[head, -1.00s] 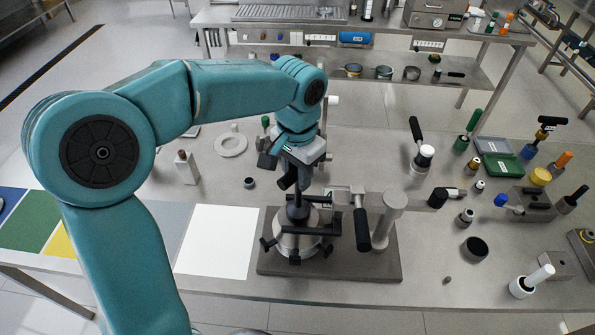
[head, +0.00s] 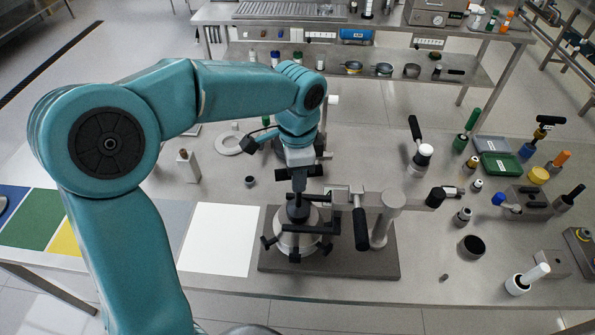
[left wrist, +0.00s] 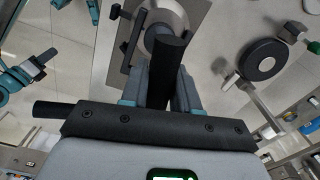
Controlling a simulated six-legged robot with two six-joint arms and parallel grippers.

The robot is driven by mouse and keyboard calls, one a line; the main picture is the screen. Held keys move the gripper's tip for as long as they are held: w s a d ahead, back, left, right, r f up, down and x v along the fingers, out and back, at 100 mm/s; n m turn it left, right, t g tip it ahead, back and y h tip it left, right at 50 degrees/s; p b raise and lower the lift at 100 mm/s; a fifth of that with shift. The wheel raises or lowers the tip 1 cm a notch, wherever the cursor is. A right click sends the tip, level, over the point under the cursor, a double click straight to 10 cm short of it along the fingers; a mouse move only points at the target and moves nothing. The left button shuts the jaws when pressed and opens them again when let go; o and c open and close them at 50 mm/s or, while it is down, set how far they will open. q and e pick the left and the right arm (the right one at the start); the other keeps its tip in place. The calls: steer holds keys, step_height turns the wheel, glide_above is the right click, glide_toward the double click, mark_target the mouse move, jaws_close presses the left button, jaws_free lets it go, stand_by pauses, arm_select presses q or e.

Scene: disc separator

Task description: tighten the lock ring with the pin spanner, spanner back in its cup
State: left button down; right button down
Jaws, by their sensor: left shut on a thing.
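The separator bowl (head: 289,243), a silver body with black clamps round it, stands on a dark base plate (head: 345,264). My left gripper (head: 297,190) points down over it and is shut on the black upright handle of the pin spanner (head: 297,212). The handle also shows between the fingers in the left wrist view (left wrist: 170,62). The spanner's lower end is over the bowl's top; whether its pins sit in the lock ring, I cannot tell. The ring is largely hidden. My right gripper is not in view.
A post (head: 388,215) with a side arm and black handle (head: 360,229) stands right of the bowl. A dark round cup (head: 471,247) and a cup with a white handle (head: 516,285) are farther right. A white mat (head: 217,240) lies clear at left.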

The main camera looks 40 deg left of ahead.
arm_select(q)
steer(key=m+p, duration=0.1)
steer(key=m, duration=0.2)
steer(key=shift+r+m, duration=0.1)
steer(key=shift+m, duration=0.2)
steer(key=m, duration=0.2)
steer(key=shift+m, duration=0.3)
